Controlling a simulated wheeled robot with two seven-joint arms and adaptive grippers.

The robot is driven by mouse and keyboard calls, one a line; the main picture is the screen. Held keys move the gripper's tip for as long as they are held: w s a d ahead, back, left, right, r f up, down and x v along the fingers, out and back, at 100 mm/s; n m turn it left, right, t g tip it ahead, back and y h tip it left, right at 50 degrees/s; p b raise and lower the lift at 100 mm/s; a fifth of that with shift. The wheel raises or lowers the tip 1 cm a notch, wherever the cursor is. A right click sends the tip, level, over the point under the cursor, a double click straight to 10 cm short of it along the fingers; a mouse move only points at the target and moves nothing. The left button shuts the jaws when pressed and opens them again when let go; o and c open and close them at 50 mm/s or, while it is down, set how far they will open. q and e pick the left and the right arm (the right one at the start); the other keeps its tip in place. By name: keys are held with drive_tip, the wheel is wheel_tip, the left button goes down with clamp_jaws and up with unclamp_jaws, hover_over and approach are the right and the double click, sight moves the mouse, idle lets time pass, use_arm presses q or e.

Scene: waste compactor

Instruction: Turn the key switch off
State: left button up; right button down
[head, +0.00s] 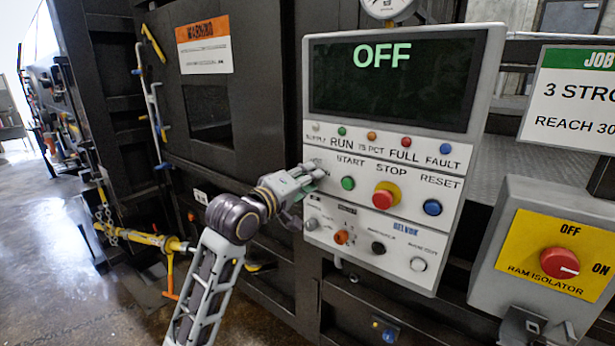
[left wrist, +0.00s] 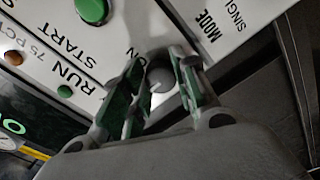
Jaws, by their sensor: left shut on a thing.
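The control panel (head: 330,190) stands in front of me, and its dark screen (head: 400,80) reads "OFF" in green. My left gripper (head: 316,172) reaches the panel's left edge, left of the green start button (head: 348,183). In the left wrist view its green-padded fingers (left wrist: 160,85) are shut around the grey, rounded key switch (left wrist: 160,76). Letters ending in "ON" show beside the switch. In the head view the fingers hide the switch. Its exact turn angle cannot be told. My right gripper is not in view.
A red stop button (head: 386,195) on a yellow ring and a blue reset button (head: 432,207) sit to the right. Smaller knobs, including an orange one (head: 341,237), lie below. The ram isolator box (head: 550,255) stands at the far right.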

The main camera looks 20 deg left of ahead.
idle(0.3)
use_arm(q)
drive_tip(key=o, duration=1)
drive_tip(key=shift+v, duration=3.75)
